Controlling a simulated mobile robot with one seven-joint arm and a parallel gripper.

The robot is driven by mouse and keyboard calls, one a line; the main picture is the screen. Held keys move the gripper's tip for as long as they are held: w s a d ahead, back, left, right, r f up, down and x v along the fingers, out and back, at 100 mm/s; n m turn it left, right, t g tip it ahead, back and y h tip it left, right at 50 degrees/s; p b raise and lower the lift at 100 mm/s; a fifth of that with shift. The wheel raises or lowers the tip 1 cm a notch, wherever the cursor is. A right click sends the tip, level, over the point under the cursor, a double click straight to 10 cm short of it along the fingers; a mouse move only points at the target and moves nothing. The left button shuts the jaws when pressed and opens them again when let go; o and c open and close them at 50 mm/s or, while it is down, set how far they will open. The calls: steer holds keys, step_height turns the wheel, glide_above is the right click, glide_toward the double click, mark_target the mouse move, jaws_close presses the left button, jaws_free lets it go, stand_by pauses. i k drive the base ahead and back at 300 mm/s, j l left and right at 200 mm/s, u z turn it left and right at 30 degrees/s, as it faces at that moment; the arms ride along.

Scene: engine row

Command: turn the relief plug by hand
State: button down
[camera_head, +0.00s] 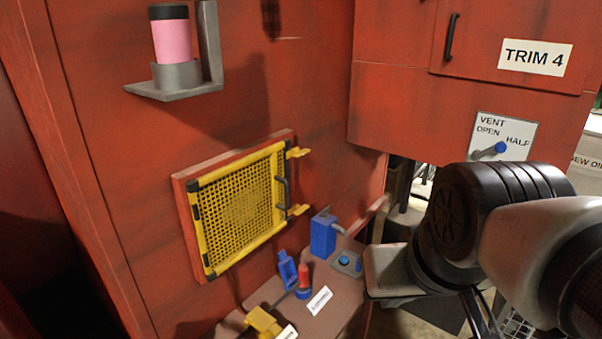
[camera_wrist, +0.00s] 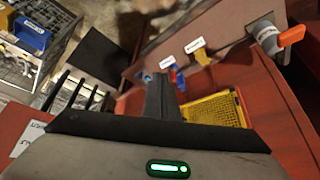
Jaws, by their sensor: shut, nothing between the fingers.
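Several small fittings stand on a ledge below the yellow mesh panel in the head view: a red-topped fitting with a blue base (camera_head: 304,282), a blue upright piece (camera_head: 287,269), a blue box (camera_head: 323,235) and a grey block with a blue knob (camera_head: 345,262). I cannot tell which is the relief plug; the small tag lettering is unreadable. My gripper (camera_wrist: 163,97) is shut and empty in the wrist view, apart from the fittings. A red-and-blue fitting (camera_wrist: 178,79) shows just beyond its fingers, partly hidden. I cannot make out the fingers in the head view.
The yellow mesh panel (camera_head: 240,213) is on the red wall above the ledge. A shelf (camera_head: 178,86) holds a pink cylinder. Red cabinets and a vent plate (camera_head: 484,137) with a blue-tipped lever are near my arm. An orange-handled valve (camera_wrist: 290,36) shows in the wrist view.

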mark_target(322, 213)
steer(key=i+l+u, duration=0.15)
steer(key=l, duration=0.3)
steer(key=i+l+u, duration=0.1)
steer(key=l, duration=0.4)
steer(key=i+l+u, duration=0.15)
steer(key=l, duration=0.3)
steer(key=i+l+u, duration=0.15)
steer(key=l, duration=0.35)
steer(key=i+l+u, duration=0.1)
steer(key=i+l, duration=0.25)
steer(key=l, duration=0.25)
steer(key=i+l+u, duration=0.15)
steer(key=l, duration=0.2)
